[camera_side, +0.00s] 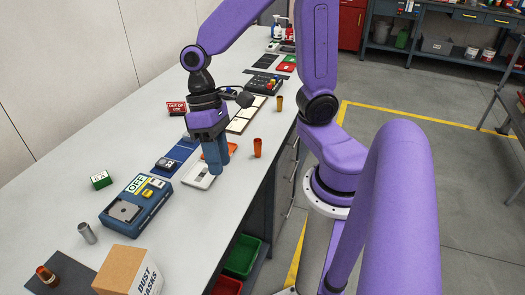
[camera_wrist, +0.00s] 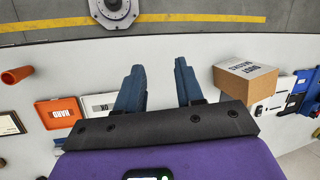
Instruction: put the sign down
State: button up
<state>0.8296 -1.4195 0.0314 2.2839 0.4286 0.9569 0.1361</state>
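My gripper (camera_side: 216,172) points down above the white table, close to a small white device (camera_side: 197,178). In the wrist view its two blue fingers (camera_wrist: 157,84) are apart, with only bare table visible between them. A red sign (camera_side: 177,107) reading "OUT OF USE" stands upright at the back of the table, behind the gripper and apart from it. A small plate reading "OFF" (camera_side: 137,184) is on the blue machine (camera_side: 124,212) to the left. I cannot tell whether that plate is loose.
An orange tile (camera_wrist: 57,112) lies beside the white device. An orange cup (camera_side: 257,148) stands near the table edge.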

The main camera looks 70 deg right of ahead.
jog(key=s+d+r+n+t+h, duration=0.1)
jog(key=s+d+n+t+h, duration=0.1)
jog(key=s+n, duration=0.6)
jog(key=shift+s+d+n+t, duration=0.25)
jog(key=shift+d+n+t, duration=0.45)
jog(key=shift+n, duration=0.6)
